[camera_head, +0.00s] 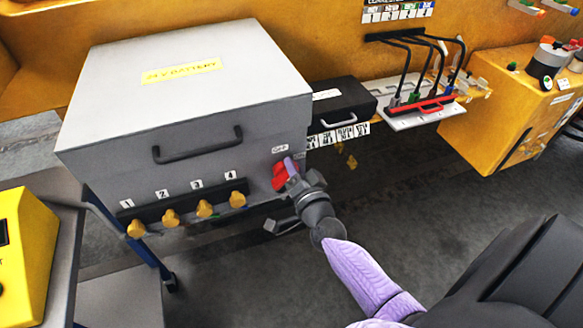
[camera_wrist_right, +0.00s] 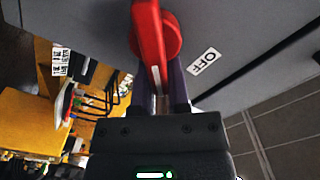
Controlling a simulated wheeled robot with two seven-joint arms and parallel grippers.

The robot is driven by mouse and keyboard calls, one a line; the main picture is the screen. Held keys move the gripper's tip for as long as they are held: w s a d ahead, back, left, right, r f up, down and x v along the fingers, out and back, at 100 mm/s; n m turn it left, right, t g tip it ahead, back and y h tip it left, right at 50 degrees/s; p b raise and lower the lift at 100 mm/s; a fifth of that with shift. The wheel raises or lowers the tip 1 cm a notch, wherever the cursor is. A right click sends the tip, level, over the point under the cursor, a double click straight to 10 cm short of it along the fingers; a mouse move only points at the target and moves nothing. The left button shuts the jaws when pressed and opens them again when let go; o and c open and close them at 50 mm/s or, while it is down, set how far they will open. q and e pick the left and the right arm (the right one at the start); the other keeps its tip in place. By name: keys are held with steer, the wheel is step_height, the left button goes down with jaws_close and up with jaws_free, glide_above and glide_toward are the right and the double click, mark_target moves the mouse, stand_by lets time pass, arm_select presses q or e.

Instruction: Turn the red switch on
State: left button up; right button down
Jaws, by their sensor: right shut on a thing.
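The red switch (camera_head: 279,178) is a rotary handle on the front face of the grey battery box (camera_head: 190,85), near its right edge. In the right wrist view the red switch (camera_wrist_right: 150,30) has a long handle with a white mark, and its lower end lies between my purple fingers. My right gripper (camera_head: 289,168) is shut on the handle; its fingertips also show in the wrist view (camera_wrist_right: 161,92). An OFF label (camera_wrist_right: 205,61) sits beside the switch. The fingers partly hide the switch in the head view. My left gripper is not in view.
Several yellow knobs (camera_head: 171,217) numbered 1 to 4 line the box's lower front. A dark box with a handle (camera_head: 342,103) stands behind to the right. A yellow machine (camera_head: 22,250) is at the left edge. Open floor (camera_head: 410,180) lies to the right.

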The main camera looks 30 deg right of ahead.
steer(key=shift+s+d+f+m+b, duration=0.1)
steer(key=shift+f+m+b, duration=0.3)
steer(key=shift+m, duration=1)
steer(key=shift+w+d+f+m+b, duration=0.1)
steer(key=shift+f+m+b, duration=0.3)
steer(key=shift+m, duration=1)
steer(key=shift+s+d+f+m+b, duration=0.15)
steer(key=shift+m+b, duration=0.4)
steer(key=shift+m, duration=0.85)
steer(key=c, duration=0.6)
jaws_free()
steer(key=v, duration=1)
steer(key=shift+p, duration=0.3)
